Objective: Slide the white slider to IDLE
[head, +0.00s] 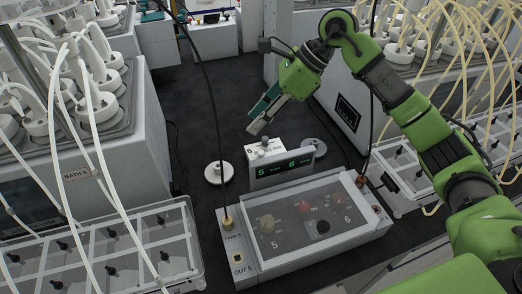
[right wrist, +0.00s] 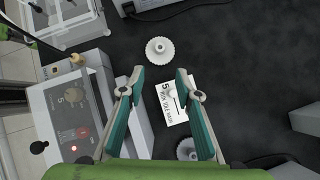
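A small white slider box (head: 264,150) stands on the dark bench behind the green-lit display. Its pale knob (head: 265,140) shows on top. In the right wrist view the box's labelled top (right wrist: 176,104) lies partly behind my right finger; it carries a large 5 and small lettering that I cannot read surely, so the slider's setting is unclear. My right gripper (head: 262,117) is above and slightly behind the box, pointing down. In the right wrist view my right gripper (right wrist: 160,74) is open and empty, its fingers apart on either side of the box's left part. My left gripper is out of view.
A control unit (head: 345,238) with a clear cover, a red button and several knobs stands in front, with a display (head: 284,168) at its back. White round discs (head: 218,172) lie beside the slider box. A black cable (head: 209,90) hangs at left. Tube-filled reactor baths flank both sides.

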